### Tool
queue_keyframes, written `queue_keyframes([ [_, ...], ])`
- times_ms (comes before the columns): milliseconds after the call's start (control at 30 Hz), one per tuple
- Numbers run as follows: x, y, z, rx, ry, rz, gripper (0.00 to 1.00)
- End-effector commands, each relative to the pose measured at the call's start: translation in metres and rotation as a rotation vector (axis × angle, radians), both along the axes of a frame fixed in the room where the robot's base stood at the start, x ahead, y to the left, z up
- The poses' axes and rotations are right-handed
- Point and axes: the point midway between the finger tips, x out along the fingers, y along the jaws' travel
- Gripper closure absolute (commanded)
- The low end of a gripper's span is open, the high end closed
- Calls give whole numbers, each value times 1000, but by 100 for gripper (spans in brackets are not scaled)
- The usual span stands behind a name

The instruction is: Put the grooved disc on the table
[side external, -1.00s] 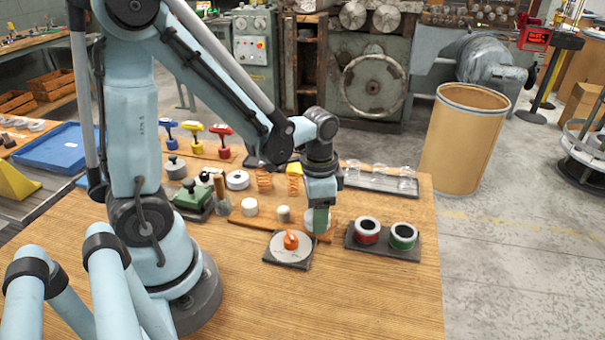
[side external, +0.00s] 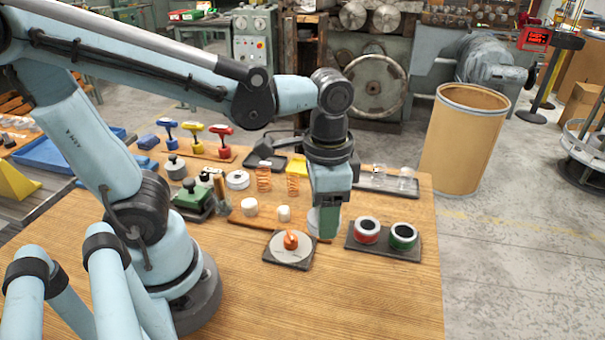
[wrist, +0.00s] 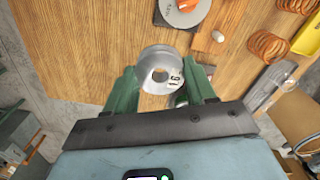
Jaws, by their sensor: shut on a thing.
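The grooved disc (wrist: 146,78) is a pale grey metal disc with a centre hole and dark figures on its face. In the wrist view it sits between the two green fingers of my gripper (wrist: 161,88), which are shut on it. In the side view my gripper (side external: 325,222) points down at the right end of a wooden strip, and a pale edge of the disc (side external: 312,221) shows left of the green finger. Most of the disc is hidden there. I cannot tell whether it touches the surface below. The wooden table (side external: 370,300) lies beneath.
A dial plate with an orange knob (side external: 291,241) stands just left of my gripper. A dark tray (side external: 384,247) with a red and a green spool is close on the right. Pale pegs (side external: 249,207) and copper springs (side external: 293,184) stand behind. The table's front is clear.

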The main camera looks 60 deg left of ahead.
Motion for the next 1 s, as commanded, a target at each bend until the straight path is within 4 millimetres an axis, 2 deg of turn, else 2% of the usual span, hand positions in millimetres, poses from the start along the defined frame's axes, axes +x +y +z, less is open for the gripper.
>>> queue_keyframes([
  [167,-5,-12,9,0,0,-1,91],
  [267,0,-15,11,0,0,1,91],
  [367,14,-15,14,0,-1,4,91],
  [700,83,-5,9,-2,-1,4,91],
  [833,101,0,5,-2,-1,2,91],
  [1000,113,5,0,-2,-1,2,91],
])
